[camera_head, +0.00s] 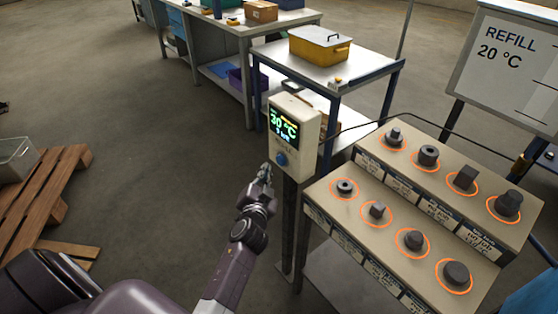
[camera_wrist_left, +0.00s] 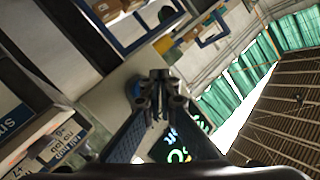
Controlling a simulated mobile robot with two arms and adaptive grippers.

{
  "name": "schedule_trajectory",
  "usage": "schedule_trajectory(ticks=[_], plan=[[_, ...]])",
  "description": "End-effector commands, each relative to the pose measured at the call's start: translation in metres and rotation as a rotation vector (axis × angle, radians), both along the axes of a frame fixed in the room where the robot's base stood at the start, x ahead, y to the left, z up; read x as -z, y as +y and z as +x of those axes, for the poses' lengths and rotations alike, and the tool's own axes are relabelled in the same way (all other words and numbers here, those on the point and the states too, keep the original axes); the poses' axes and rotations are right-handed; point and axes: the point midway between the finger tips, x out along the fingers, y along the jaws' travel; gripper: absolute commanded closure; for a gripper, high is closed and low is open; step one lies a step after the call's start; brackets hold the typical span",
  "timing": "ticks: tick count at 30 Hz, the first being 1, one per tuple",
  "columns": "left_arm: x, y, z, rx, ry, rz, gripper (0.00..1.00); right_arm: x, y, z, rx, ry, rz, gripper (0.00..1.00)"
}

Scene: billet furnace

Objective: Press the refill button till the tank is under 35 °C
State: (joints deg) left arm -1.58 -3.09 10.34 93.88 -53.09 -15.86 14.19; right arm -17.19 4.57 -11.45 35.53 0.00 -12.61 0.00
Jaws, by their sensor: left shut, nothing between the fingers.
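The control box (camera_head: 296,125) stands on a dark post, its green display (camera_head: 284,125) reading 30 °C with a smaller line below. The round blue refill button (camera_head: 281,158) sits under the display. My left gripper (camera_head: 265,170) is shut and empty, just left of the button in the head view, its tips close to it. In the left wrist view the shut fingers (camera_wrist_left: 160,80) point at the box face, and the blue button (camera_wrist_left: 132,88) shows partly behind them. I cannot tell whether they touch. The display (camera_wrist_left: 178,145) is partly covered by the fingers. My right gripper is not in view.
A stepped bench (camera_head: 338,207) with several dark metal parts in orange rings stands right of the box. A sign (camera_head: 507,62) reads REFILL 20 °C. A table with a yellow bin (camera_head: 320,46) stands behind, and a wooden pallet (camera_head: 40,195) lies at left. Floor between is clear.

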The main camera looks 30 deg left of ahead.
Motion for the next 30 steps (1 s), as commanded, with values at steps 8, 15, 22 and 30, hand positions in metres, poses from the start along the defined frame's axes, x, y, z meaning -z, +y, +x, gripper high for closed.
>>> schedule_trajectory(ticks=[8, 15, 22, 30], plan=[[-0.001, 0.010, -0.025, 0.000, 0.000, 0.001, 1.00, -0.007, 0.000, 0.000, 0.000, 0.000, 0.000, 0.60], [-0.001, 0.012, -0.029, 0.001, -0.001, 0.000, 1.00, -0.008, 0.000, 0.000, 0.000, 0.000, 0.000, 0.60], [-0.001, 0.012, -0.029, 0.001, -0.001, 0.000, 1.00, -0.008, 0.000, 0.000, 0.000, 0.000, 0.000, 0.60], [0.000, 0.012, -0.029, 0.001, -0.001, 0.000, 1.00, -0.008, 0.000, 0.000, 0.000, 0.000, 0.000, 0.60]])
